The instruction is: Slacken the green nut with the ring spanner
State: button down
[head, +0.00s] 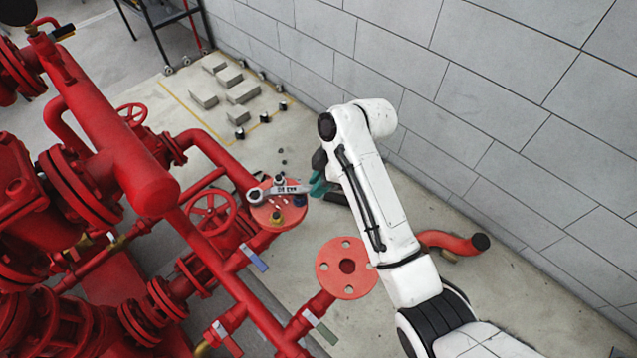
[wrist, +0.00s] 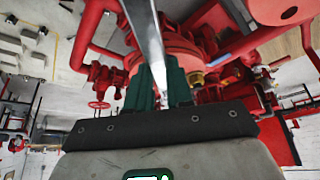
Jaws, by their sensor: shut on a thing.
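My gripper (head: 318,186) has green fingertips shut on the handle end of the ring spanner (head: 285,190). The grey spanner points left, with its ring end over the red flange (head: 290,214) of the upright pipe. I cannot tell whether the ring is around a nut or only above it. I cannot make out the green nut; the spanner may hide it. A brass-yellow nut (head: 277,218) and a blue nut (head: 299,200) show on the flange. In the wrist view the spanner (wrist: 146,38) runs up and away from between the green fingers (wrist: 158,88).
A second red flange (head: 347,268) with open holes stands close to my arm. Red pipes and a handwheel (head: 212,213) crowd the left. Grey blocks (head: 242,92) lie on the floor behind. A grey block wall (head: 480,110) bounds the right.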

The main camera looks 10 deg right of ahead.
jog(key=shift+r, duration=2)
jog(key=shift+f, duration=0.1)
jog(key=shift+f+b, duration=0.5)
jog(key=shift+f, duration=0.6)
jog(key=shift+f+b, duration=0.6)
jog(key=shift+f, duration=0.75)
